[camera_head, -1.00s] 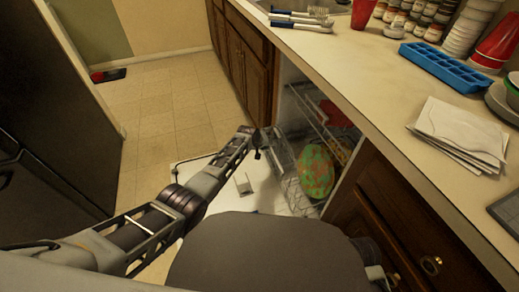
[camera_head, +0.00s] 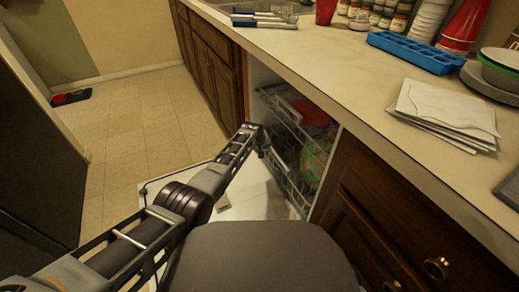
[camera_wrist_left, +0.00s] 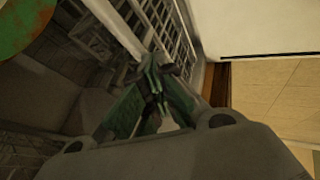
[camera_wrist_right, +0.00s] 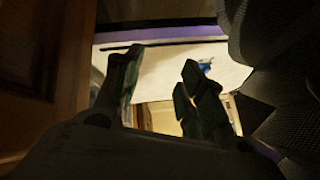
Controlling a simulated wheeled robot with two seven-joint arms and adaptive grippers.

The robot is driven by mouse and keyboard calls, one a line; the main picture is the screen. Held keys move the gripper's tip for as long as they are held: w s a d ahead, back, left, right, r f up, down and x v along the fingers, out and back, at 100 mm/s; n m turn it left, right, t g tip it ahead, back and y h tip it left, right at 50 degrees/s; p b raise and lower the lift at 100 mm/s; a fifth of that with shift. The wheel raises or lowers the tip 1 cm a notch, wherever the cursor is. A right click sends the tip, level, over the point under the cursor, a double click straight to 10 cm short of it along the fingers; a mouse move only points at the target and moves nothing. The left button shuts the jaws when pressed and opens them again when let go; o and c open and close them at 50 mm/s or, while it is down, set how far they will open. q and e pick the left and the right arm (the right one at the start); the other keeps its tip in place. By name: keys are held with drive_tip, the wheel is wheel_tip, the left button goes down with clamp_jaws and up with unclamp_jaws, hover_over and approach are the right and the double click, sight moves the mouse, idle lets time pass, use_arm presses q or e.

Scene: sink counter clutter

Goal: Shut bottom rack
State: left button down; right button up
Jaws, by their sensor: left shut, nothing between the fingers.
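The bottom rack (camera_head: 291,187) is a wire rack sitting mostly inside the dishwasher, with an orange-and-green patterned plate (camera_head: 314,160) standing in it. My left gripper (camera_head: 264,148) is at the rack's front side, low in the dishwasher opening. In the left wrist view its fingers (camera_wrist_left: 156,75) are shut with nothing between them, close to the rack's wire grid (camera_wrist_left: 165,25); contact cannot be told. My right gripper (camera_wrist_right: 160,85) shows only in its wrist view, fingers apart and empty.
The dishwasher door (camera_head: 245,195) lies open and flat under my left arm. An upper rack (camera_head: 283,112) with a red item is above. Wooden cabinets (camera_head: 375,215) flank the opening. The counter holds a blue tray (camera_head: 415,52) and napkins (camera_head: 445,112).

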use_arm(q)
drive_tip(key=shift+w+d+b, duration=0.25)
drive_tip(key=shift+d+b, duration=0.05)
drive_tip(key=shift+d, duration=0.25)
drive_tip(key=shift+w+d+b, duration=0.2)
drive_tip(key=shift+d+b, duration=0.05)
drive_tip(key=shift+d, duration=0.25)
use_arm(e)
drive_tip(key=shift+w+f, duration=0.55)
use_arm(q)
drive_tip(key=shift+d+r, duration=0.1)
drive_tip(key=shift+p, duration=0.35)
use_arm(e)
drive_tip(key=shift+s+r, duration=0.1)
use_arm(q)
drive_tip(key=s+a+r+p, duration=0.6)
drive_tip(key=s+r+p, duration=0.1)
drive_tip(key=p, duration=0.5)
drive_tip(key=shift+a+r, duration=0.3)
drive_tip(key=shift+r, duration=0.05)
use_arm(e)
drive_tip(key=s+d+r+g+h, duration=0.1)
drive_tip(key=d+r, duration=0.1)
drive_tip(key=r, duration=0.6)
drive_tip(key=s+d+r+n+g+h, duration=0.1)
drive_tip(key=s+d+r+g, duration=0.1)
drive_tip(key=r, duration=0.7)
drive_tip(key=shift+r+h, duration=0.3)
drive_tip(key=shift+h, duration=0.1)
